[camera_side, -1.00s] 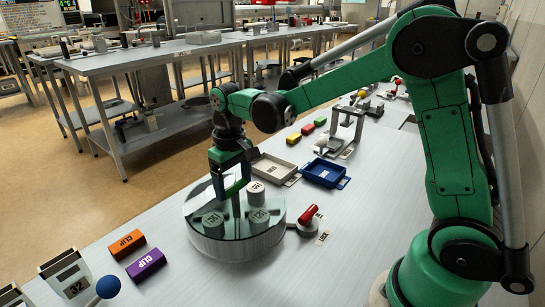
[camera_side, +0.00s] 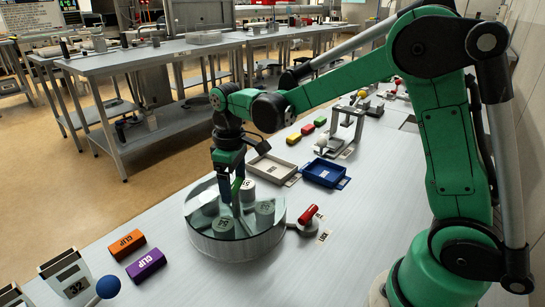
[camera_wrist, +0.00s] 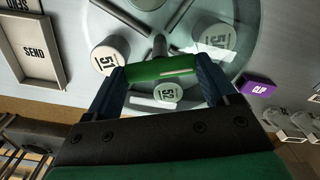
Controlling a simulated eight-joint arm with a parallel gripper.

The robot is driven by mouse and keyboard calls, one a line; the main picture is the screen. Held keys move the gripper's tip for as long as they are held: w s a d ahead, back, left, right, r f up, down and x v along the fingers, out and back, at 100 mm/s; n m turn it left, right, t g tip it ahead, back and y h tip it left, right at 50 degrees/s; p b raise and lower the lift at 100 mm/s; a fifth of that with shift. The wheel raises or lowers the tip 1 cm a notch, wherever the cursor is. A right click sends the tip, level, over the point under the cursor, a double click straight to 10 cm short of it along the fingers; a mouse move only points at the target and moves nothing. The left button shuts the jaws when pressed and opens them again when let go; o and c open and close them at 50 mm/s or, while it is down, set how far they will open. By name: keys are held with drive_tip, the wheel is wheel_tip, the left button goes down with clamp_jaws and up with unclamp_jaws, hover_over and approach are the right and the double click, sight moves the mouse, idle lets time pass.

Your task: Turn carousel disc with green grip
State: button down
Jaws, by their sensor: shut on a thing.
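The carousel disc (camera_side: 255,243) is a round, pale, glassy-topped drum on the bench in the side view, with several white cylinders on it. My gripper (camera_wrist: 163,72) is shut on the green grip, pointing down over the disc. The fingers partly hide the disc's middle.
A red-handled part (camera_side: 308,214) stands close at the disc's right. Orange (camera_side: 127,244) and purple (camera_side: 146,265) CLIP blocks lie front left. A grey tray (camera_side: 272,168) and a blue tray (camera_side: 325,172) lie behind.

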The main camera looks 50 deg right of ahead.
drive_tip(key=shift+n, duration=6.7)
unclamp_jaws()
drive_tip(key=shift+r, duration=2.85)
